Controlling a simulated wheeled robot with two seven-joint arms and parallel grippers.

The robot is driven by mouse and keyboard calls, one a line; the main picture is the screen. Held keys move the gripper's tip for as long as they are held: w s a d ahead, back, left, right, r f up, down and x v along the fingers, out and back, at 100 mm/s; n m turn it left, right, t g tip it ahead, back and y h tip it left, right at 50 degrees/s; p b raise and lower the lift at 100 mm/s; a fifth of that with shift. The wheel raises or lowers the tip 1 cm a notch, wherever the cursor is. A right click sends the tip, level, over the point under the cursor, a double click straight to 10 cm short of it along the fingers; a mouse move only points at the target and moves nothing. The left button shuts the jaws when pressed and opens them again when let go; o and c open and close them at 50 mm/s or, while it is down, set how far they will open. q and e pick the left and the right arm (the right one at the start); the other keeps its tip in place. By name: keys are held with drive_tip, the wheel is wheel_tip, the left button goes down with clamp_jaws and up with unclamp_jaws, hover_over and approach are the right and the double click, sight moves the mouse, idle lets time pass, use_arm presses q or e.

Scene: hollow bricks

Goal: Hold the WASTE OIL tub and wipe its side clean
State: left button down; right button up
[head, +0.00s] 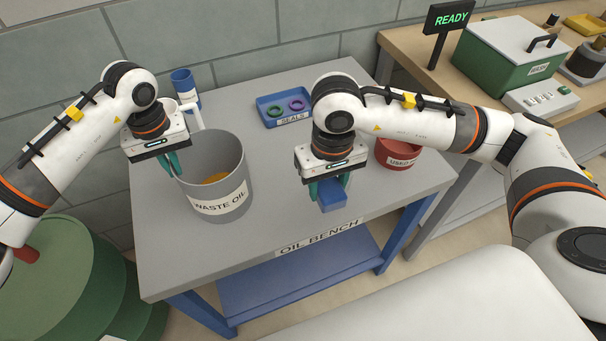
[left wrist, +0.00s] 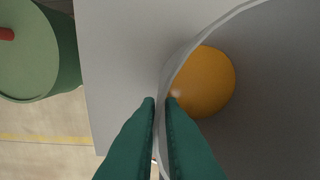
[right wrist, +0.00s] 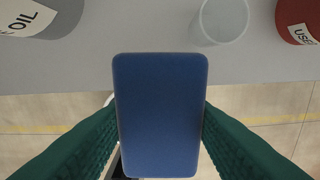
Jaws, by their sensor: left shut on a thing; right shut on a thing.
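The grey WASTE OIL tub (head: 228,172) stands upright on the bench, its label facing the front edge. A yellow-orange round patch (left wrist: 202,82) shows inside it. My left gripper (head: 172,165) is shut on the tub's left rim; in the left wrist view the rim (left wrist: 166,78) runs between the fingertips. My right gripper (head: 328,187) is shut on a blue block (right wrist: 160,115), which looks like a sponge. It holds the block near the bench's front edge, to the right of the tub and apart from it. I see no clear dirt mark on the visible side.
A red USED tub (head: 398,154) stands right of my right gripper; a pale cup (right wrist: 220,18) shows near it. The bench front (head: 262,228) between tub and block is clear.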

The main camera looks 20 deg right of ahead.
drive_tip(key=w+a+r+m+y, duration=0.2)
drive_tip(key=w+r+m, duration=0.1)
drive_tip(key=w+m, duration=0.5)
drive_tip(key=w+a+r+m+y, duration=0.2)
drive_tip(key=w+m+y, duration=0.1)
drive_tip(key=w+m, duration=0.55)
drive_tip(key=shift+m+t, duration=0.3)
drive_tip(key=shift+m, duration=0.55)
drive_tip(key=shift+s+a+f, duration=0.3)
drive_tip(key=shift+a+f, duration=0.1)
drive_tip(key=shift+f, duration=1.85)
drive_tip(key=shift+s+a+f, duration=0.35)
drive_tip(key=shift+a+f, duration=0.05)
drive_tip(key=shift+f, duration=1.9)
drive_tip(key=shift+s+a+f, duration=0.3)
drive_tip(key=shift+a+f, duration=0.1)
drive_tip(key=shift+f, duration=1.85)
drive_tip(key=shift+a, duration=0.3)
drive_tip(key=shift+r, duration=3.2)
drive_tip(key=shift+f, duration=3.2)
wheel_tip(320, 180, up, 6)
